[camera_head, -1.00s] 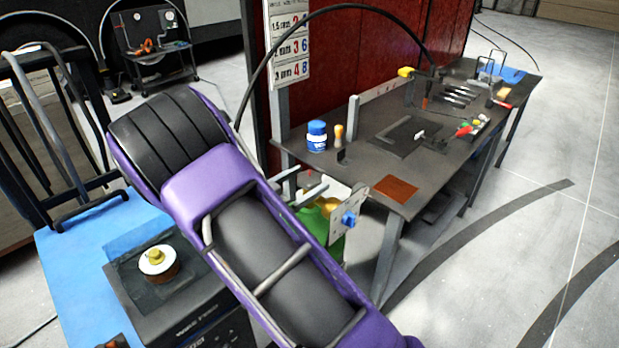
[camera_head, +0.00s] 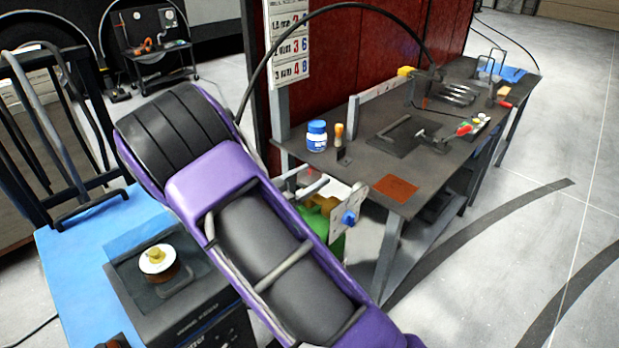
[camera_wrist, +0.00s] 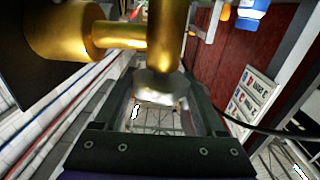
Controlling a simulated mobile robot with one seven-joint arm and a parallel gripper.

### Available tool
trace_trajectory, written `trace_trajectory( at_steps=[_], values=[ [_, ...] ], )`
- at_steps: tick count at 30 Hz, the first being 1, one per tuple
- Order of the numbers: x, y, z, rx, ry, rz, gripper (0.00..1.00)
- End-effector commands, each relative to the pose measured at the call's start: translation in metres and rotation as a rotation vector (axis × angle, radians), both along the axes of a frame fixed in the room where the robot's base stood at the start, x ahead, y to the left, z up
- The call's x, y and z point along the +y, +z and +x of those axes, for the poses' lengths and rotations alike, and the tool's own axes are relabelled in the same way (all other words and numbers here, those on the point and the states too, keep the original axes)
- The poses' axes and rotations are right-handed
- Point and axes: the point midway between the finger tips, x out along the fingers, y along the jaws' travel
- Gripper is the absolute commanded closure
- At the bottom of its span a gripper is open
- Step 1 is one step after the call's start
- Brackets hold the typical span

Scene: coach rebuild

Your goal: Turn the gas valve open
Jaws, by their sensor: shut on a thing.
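The brass gas valve (camera_wrist: 105,38) fills the top of the wrist view, with a round body at the left and a thick upright pipe. A pale, shiny part of the valve (camera_wrist: 160,88) lies between my two dark fingers. My gripper (camera_wrist: 161,80) is shut on it. In the head view my purple and black arm hides most of the gripper. A green cylinder (camera_head: 337,246) shows partly past the arm, with a yellowish fitting at its top. How far the valve is turned cannot be told.
A metal plate with a blue knob (camera_head: 349,217) stands close to the right of my arm. The workbench (camera_head: 365,165) holds a blue-and-white jar (camera_head: 316,136) and tools. A blue cart (camera_head: 75,255) with a dark box is at the left. Open floor lies at the right.

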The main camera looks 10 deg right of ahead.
Motion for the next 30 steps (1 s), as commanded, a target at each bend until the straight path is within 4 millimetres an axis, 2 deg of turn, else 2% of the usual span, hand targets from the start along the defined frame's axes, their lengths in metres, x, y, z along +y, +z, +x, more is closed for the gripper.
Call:
trace_trajectory(
  at_steps=[11,30],
  values=[
    [-0.0004,-0.0009,-0.0010,0.002,0.111,0.000,0.83],
    [-0.0010,-0.0042,-0.0012,0.003,0.570,0.002,0.83]
  ],
)
